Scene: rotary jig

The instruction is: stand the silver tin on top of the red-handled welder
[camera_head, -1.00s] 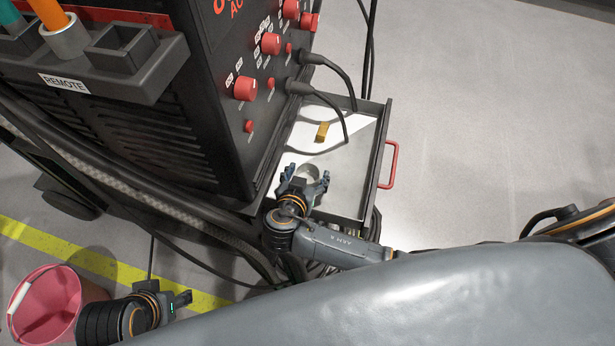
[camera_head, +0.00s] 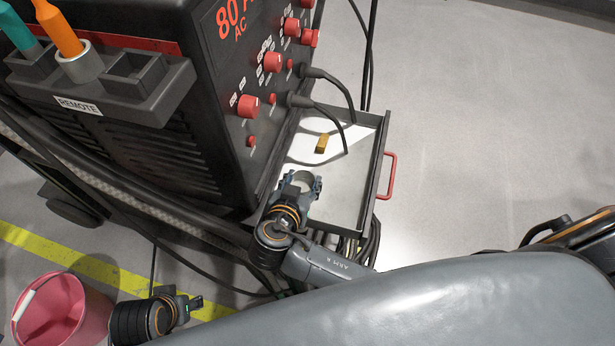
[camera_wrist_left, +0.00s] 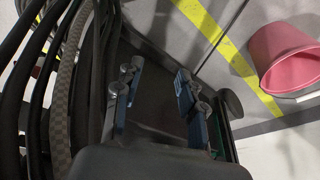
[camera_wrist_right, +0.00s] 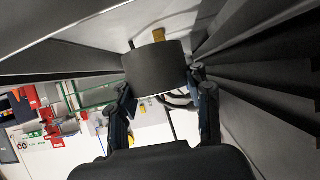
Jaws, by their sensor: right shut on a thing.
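The silver tin (camera_head: 304,181) is round, with its pale top showing in the head view. My right gripper (camera_head: 302,184) is shut on it at the near end of the open drawer. In the right wrist view the tin (camera_wrist_right: 155,69) is a dark, shaded cylinder between the fingertips. I cannot tell whether it touches the drawer floor. The welder (camera_head: 215,120) is the big dark machine at upper left; only part of its top edge shows. The drawer's handle (camera_head: 388,176) is red. My left gripper (camera_wrist_left: 157,85) is open and empty, low at left in the head view (camera_head: 194,303).
A small yellow-brown block (camera_head: 322,143) lies in the drawer (camera_head: 372,170). Black cables (camera_head: 337,88) loop from the welder's front over it. A holder (camera_head: 105,95) with orange- and teal-handled tools juts from the welder. A pink bucket (camera_head: 62,310) stands at lower left. Floor at right is clear.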

